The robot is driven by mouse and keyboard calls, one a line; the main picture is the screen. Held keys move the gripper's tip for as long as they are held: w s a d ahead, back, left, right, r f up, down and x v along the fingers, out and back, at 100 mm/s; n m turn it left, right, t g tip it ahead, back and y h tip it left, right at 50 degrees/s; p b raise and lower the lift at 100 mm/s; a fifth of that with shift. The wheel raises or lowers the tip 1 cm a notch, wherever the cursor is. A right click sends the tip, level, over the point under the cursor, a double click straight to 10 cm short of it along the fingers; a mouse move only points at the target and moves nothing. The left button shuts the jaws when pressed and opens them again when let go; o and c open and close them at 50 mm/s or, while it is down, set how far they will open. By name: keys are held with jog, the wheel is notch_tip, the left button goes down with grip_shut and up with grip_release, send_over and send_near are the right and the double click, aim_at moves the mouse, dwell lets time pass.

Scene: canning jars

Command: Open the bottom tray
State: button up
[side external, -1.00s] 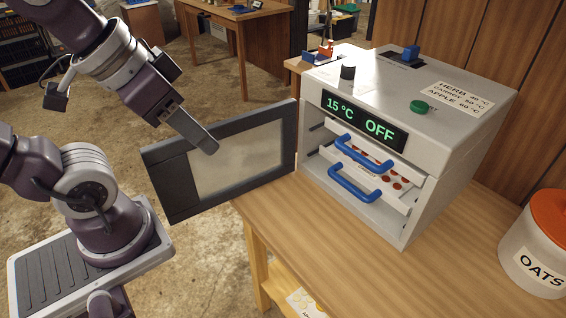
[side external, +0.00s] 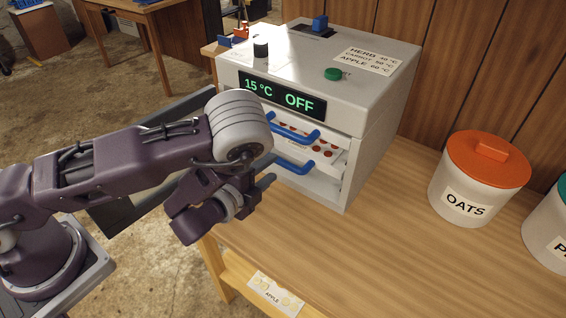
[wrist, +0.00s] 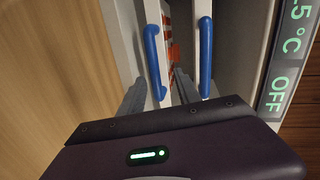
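The white dryer (side external: 385,110) stands on the table with its front open and two trays inside. The bottom tray, with red slices (side external: 318,153) on it, juts out a little and has a blue handle (side external: 296,166). In the wrist view this lower handle (wrist: 153,60) is on the left. The upper tray's blue handle (side external: 297,132) is above it, and in the wrist view it is on the right (wrist: 205,55). My gripper (side external: 267,183) is open in front of the lower handle. In the wrist view, my fingers (wrist: 160,80) are apart on either side of that handle; contact cannot be told.
The dark-framed dryer door (side external: 120,213) is swung open to the left, partly behind my arm. The display (side external: 280,96) reads 15 °C, OFF. An OATS canister (side external: 478,180) stands on the right. The tabletop (side external: 320,245) before the dryer is clear.

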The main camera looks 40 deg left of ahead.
aim_at(281, 165)
jog(key=shift+s+f+m+h, duration=0.3)
jog(key=shift+f+m, duration=0.2)
jog(key=shift+m, duration=0.1)
jog(key=shift+w+f, duration=0.1)
jog(key=shift+w, duration=0.35)
jog(key=x, duration=0.6)
jog(key=shift+w, duration=0.1)
grip_shut()
